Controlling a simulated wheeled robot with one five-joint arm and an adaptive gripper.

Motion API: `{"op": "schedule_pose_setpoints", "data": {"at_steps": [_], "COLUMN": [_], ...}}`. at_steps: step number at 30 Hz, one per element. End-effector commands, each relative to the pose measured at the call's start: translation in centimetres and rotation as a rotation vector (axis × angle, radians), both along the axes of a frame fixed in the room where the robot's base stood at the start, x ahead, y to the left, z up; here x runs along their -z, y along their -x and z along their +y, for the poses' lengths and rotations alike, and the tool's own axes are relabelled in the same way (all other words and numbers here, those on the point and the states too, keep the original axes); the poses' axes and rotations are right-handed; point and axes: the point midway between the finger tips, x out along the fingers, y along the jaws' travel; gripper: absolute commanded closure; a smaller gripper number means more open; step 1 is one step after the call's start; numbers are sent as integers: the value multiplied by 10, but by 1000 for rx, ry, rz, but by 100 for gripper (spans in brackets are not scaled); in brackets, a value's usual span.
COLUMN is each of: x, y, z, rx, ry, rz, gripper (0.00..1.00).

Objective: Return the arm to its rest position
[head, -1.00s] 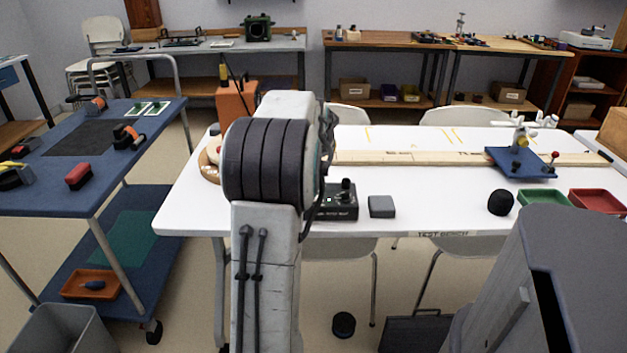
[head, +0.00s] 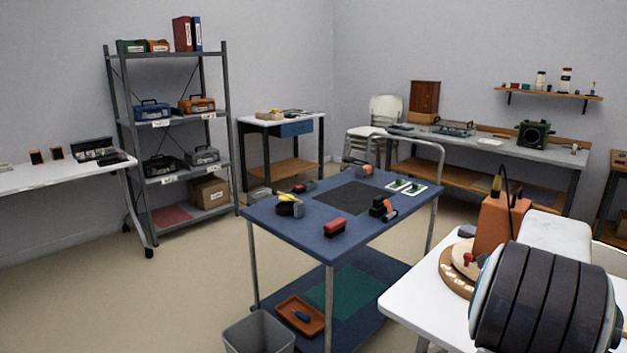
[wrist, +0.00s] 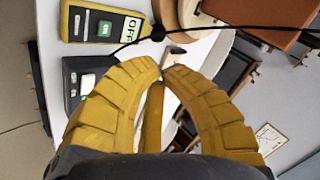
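My arm shows in the head view at the lower right as a black ribbed joint (head: 545,300) and a pale link (head: 556,235), over the corner of a white table (head: 412,290). The head view does not show my gripper. In the wrist view my gripper (wrist: 162,72) has two curved yellow ribbed fingers. Their tips come almost together with only a thin gap. I see no object between the tips. A yellow bar shows between the fingers lower down; I cannot tell whether it is part of the gripper.
In the wrist view, a yellow device marked OFF (wrist: 105,25), a dark box (wrist: 75,82) and an orange block (wrist: 262,20) lie past the fingers. A black cable crosses there. A blue cart (head: 275,226) stands left of the white table. Open floor (head: 190,295) lies farther left.

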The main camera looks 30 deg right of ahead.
Motion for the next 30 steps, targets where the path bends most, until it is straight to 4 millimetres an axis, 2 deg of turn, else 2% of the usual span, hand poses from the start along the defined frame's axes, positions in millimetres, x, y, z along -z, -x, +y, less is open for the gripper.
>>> {"op": "schedule_pose_setpoints", "data": {"at_steps": [1, 5, 6, 8, 9, 11, 12, 15, 18, 21, 25, 30], "x": [-21, -44, -51, -61, -67, -76, -82, -95, -103, -109, -111, -111], "y": [-22, -63, -72, -83, -87, -91, -91, -82, -64, -41, -12, 16], "z": [29, 104, 129, 167, 192, 232, 258, 321, 375, 416, 451, 474], "rx": [-96, -349, -429, -556, -643, -778, -870, -1109, -1337, -1541, -1755, -1934], "ry": [-1, -6, -5, -1, 4, 14, 22, 50, 88, 127, 177, 223], "rz": [32, 133, 164, 211, 244, 293, 325, 409, 485, 552, 619, 675], "gripper": [100, 100, 100, 100, 100, 100, 100, 100, 100, 100, 100, 100]}}
